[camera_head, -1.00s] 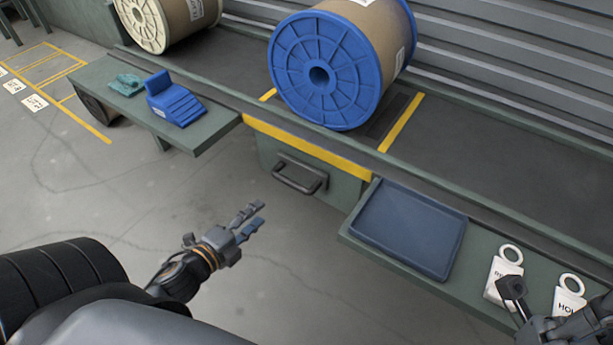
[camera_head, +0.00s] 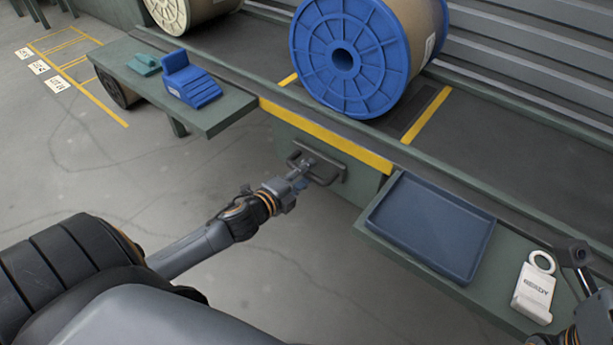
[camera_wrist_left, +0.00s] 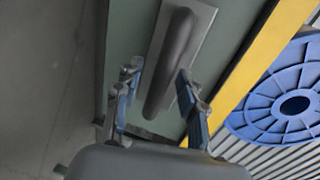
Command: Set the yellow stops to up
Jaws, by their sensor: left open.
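A yellow bar (camera_head: 335,140) runs along the bench edge above a grey-green panel with a dark pull handle (camera_head: 325,172). Yellow strips (camera_head: 427,116) flank the blue spool; I cannot tell which yellow parts are the stops, nor any raised one. My left gripper (camera_head: 300,178) is at the handle. In the left wrist view, its open fingers (camera_wrist_left: 160,105) lie on either side of the handle (camera_wrist_left: 172,65), with gaps visible and no clear contact. The yellow bar (camera_wrist_left: 262,70) is to the right there. My right gripper (camera_head: 582,268) is partly in view at the right edge; its jaw state is unclear.
The blue spool (camera_head: 345,62) stands on the bench. An empty dark blue tray (camera_head: 432,225) and a white READY tag (camera_head: 535,290) lie on the right shelf. A blue stepped block (camera_head: 192,82) and a teal piece (camera_head: 144,64) sit on the left shelf. Open floor lies before the panel.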

